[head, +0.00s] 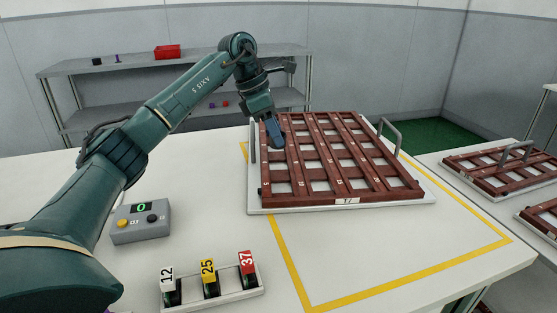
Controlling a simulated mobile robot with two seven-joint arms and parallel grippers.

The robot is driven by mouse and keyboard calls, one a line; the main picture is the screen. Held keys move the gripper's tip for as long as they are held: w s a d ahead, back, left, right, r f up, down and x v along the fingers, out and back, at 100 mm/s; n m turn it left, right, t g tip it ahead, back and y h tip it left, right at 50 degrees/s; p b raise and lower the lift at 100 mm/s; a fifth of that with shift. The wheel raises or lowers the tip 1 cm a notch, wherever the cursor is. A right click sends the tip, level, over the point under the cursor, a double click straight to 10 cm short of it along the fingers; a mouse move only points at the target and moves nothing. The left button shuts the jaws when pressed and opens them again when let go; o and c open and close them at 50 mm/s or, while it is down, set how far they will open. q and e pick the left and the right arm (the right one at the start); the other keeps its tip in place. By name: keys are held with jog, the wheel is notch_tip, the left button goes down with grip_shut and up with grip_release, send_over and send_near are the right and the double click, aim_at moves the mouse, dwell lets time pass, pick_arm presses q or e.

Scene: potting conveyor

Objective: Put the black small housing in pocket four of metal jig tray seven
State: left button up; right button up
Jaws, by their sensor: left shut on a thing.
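A dark red slotted jig tray (345,183) lies on a white base plate with grey handles. Its front label is too small to read surely. My left gripper (276,138) points down at the tray's left side, over the pockets near the far left. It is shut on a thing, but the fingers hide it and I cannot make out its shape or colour. I cannot tell whether it touches the tray. No black small housing shows clearly on the table. My right gripper is not in view.
A grey box with a green display (140,222) and a rack of numbered tags (212,293) stand at the front left. Yellow tape (400,277) borders the tray area. More red trays (490,168) lie at right. A shelf (190,62) stands behind.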

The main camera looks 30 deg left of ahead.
aim_at(272, 145)
pick_arm(q)
jog(key=shift+f+b, duration=0.4)
jog(key=shift+f, duration=2.35)
jog(key=shift+f, duration=0.15)
jog(key=o, duration=1)
jog(key=shift+c, duration=0.2)
jog(key=p+v, duration=0.2)
jog(key=v, duration=1)
